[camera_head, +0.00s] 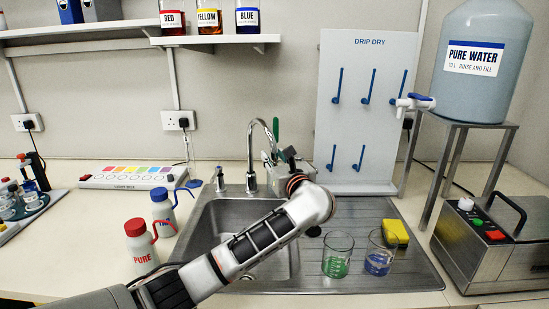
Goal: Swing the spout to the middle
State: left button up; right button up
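The chrome tap with its curved spout (251,142) stands at the back of the steel sink (212,232). The spout rises and arches to the right, its outlet end beside my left gripper. My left gripper (277,157) is at the spout's outlet end, with the arm reaching over the sink from the lower left. The wrist and gripper body partly hide the fingers. I cannot tell whether they touch the spout or whether they are open or shut. My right gripper is not in view.
Two glass beakers, one with green (336,262) and one with blue markings (378,258), stand on the drainboard by a yellow sponge (396,233). Red-capped (140,245) and blue-capped (163,212) wash bottles stand left of the sink. A drip-dry board (366,110) stands behind.

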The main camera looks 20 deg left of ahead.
pick_arm(q)
grip_shut()
jog(key=shift+s+a, duration=0.1)
jog(key=shift+s+a+f, duration=0.1)
jog(key=shift+s, duration=0.05)
jog(key=s+a+m+t+h, duration=0.1)
jog(key=s+a+h, duration=0.1)
jog(key=s+a, duration=0.2)
jog(key=shift+s+a+m+p, duration=0.2)
jog(key=shift+a+m+p, duration=0.15)
jog(key=shift+a, duration=1.35)
